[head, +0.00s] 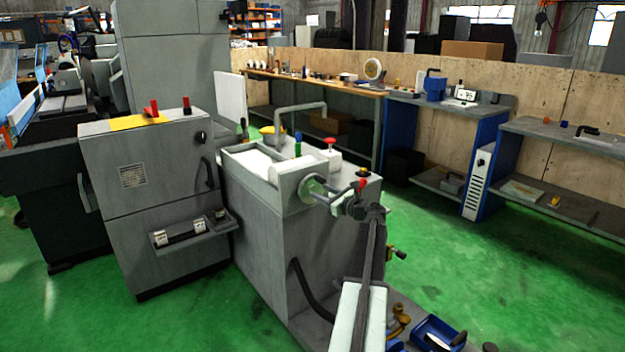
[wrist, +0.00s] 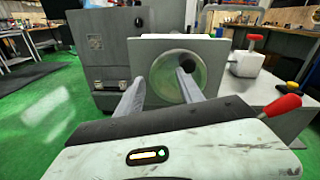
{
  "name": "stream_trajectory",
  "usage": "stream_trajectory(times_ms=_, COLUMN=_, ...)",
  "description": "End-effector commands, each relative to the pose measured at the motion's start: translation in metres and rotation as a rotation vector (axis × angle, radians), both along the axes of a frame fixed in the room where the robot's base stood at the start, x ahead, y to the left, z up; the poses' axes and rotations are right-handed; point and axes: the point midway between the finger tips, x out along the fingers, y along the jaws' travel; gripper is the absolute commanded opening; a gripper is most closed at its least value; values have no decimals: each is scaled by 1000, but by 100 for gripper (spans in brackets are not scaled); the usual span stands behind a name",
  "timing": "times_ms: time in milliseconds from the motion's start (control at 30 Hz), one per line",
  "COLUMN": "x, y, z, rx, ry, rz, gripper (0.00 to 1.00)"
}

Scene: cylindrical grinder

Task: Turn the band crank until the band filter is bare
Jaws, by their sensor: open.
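The band filter is a grey open-topped box in the middle of the head view, with a white band (head: 254,161) in its trough. On the box's near end is a round greenish disc (head: 311,190), the band crank; in the wrist view the crank disc (wrist: 172,82) faces me with a dark knob (wrist: 187,63) near its upper right. My gripper (head: 326,196) is in front of this disc. In the wrist view my gripper (wrist: 160,80) is open, its fingers pointing at the disc. The right finger is close to the knob; I cannot tell whether they touch.
A white box (head: 328,157) with a red lever stands behind. A grey cabinet (head: 150,190) is at left, a blue tray (head: 438,333) low right. Green floor is free at right.

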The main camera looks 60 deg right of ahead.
Motion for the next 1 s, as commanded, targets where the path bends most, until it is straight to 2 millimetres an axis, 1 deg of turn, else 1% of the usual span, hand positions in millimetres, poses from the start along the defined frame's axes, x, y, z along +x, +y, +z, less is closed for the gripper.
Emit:
stream_trajectory(times_ms=33, x=-18, y=-19, z=5, rx=31, ry=-32, rz=-36, gripper=44)
stream_trajectory(times_ms=100, x=-32, y=-33, z=10, rx=63, ry=-62, rz=-65, gripper=44)
stream_trajectory(times_ms=167, x=-38, y=-37, z=12, rx=73, ry=-74, rz=-76, gripper=44)
stream_trajectory(times_ms=267, x=-38, y=-38, z=12, rx=76, ry=-76, rz=-77, gripper=44)
stream_trajectory(times_ms=367, x=-32, y=-39, z=12, rx=74, ry=-74, rz=-76, gripper=44)
stream_trajectory(times_ms=467, x=-20, y=-43, z=12, rx=74, ry=-73, rz=-74, gripper=44)
stream_trajectory(times_ms=700, x=22, y=-58, z=12, rx=73, ry=-73, rz=-74, gripper=44)
stream_trajectory(times_ms=800, x=34, y=-61, z=12, rx=72, ry=-73, rz=-72, gripper=44)
stream_trajectory(times_ms=1000, x=37, y=-61, z=12, rx=72, ry=-72, rz=-74, gripper=44)
